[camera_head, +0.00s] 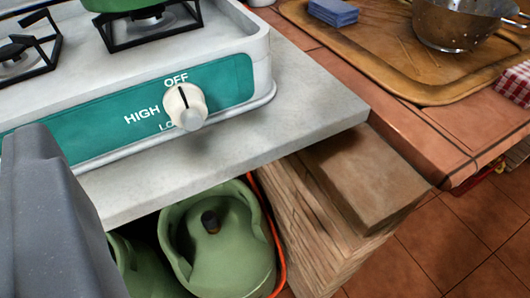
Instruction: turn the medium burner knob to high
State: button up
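A cream burner knob (186,107) sits on the teal front panel (225,84) of a white stove (190,45). Its dark pointer line points up towards the word OFF. HIGH is printed to its left, and a partly hidden label starting with LO shows below it. I cannot tell from the view whether this is the medium knob. A large grey part of my gripper (55,215) shows at the lower left, apart from the knob and covering the panel's left part. Its fingertips cannot be made out, nor whether it is open or shut.
A green pot (125,4) stands on the right burner's black grate. Green gas bottles (215,240) and an orange hose (273,235) are under the pale counter slab (310,115). A wooden tray (375,50) with a colander (455,22) and blue sponge (333,11) is at right.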

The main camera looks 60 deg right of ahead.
aim_at(194, 124)
jog(key=s+d+f+m+h+b, duration=0.1)
jog(key=s+d+f+h+b, duration=0.15)
jog(key=f, duration=0.35)
jog(key=s+d+f+h+b, duration=0.1)
jog(key=d+f, duration=0.3)
jog(key=f, duration=0.1)
jog(key=shift+g+h, duration=0.35)
jog(key=shift+g, duration=0.05)
jog(key=p+x, duration=0.1)
jog(key=x, duration=0.3)
jog(key=p+x, duration=0.1)
jog(key=x, duration=0.3)
jog(key=d+p+x, duration=0.1)
jog(key=x, duration=0.3)
jog(key=shift+s+a+f+p, duration=0.1)
jog(key=shift+s+f+p, duration=0.15)
jog(key=shift+s+p, duration=0.1)
jog(key=shift+x, duration=0.95)
jog(key=shift+c, duration=0.3)
jog(key=c, duration=0.9)
